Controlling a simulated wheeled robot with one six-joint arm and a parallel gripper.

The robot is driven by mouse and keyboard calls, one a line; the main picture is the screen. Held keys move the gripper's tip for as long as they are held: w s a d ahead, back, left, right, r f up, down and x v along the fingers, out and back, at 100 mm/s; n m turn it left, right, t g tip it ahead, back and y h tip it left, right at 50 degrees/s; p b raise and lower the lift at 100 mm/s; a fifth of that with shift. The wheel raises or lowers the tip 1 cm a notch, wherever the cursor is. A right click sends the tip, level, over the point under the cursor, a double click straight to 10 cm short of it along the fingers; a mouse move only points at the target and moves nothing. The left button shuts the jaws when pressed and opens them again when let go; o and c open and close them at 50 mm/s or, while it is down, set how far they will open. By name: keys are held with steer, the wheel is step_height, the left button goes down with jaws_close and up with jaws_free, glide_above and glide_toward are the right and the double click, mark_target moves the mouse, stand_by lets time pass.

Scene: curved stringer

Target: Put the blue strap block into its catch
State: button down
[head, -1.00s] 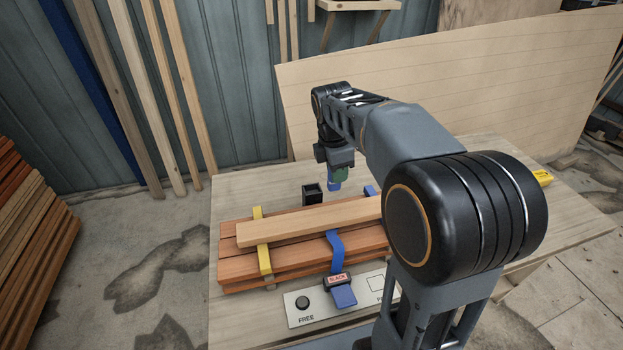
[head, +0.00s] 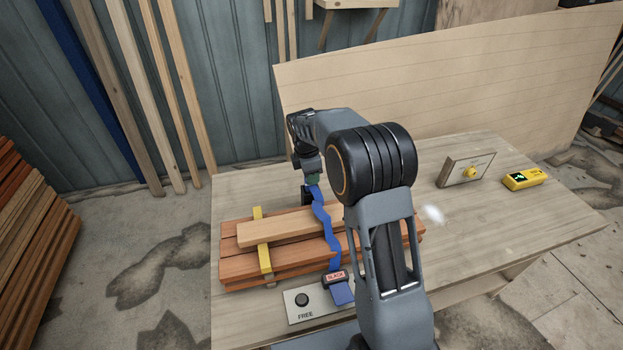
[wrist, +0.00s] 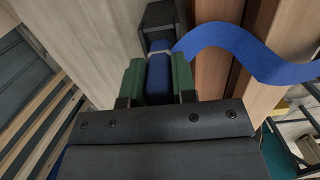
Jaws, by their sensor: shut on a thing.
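My gripper (wrist: 158,82) has its green pads closed on the blue strap block (wrist: 159,72). The black catch (wrist: 158,18) is straight ahead of the block in the wrist view. The block's far end is at the catch's mouth; I cannot tell how far inside it is. In the head view my gripper (head: 313,183) is low beside the catch (head: 306,196), behind the timber stack (head: 285,262). The blue strap (head: 328,230) runs from the block over the stack to the dark buckle marked SLACK (head: 335,277). It bends loosely in the wrist view (wrist: 245,50).
A yellow strap (head: 263,245) crosses the stack on the left. A panel with a round black knob and the word FREE (head: 305,303) lies in front. A board with a yellow knob (head: 466,170) and a yellow device (head: 524,179) stand on the right, where the table is mostly clear.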

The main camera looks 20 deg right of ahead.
steer(key=shift+f, duration=0.95)
steer(key=shift+f, duration=0.15)
steer(key=c, duration=0.9)
jaws_free()
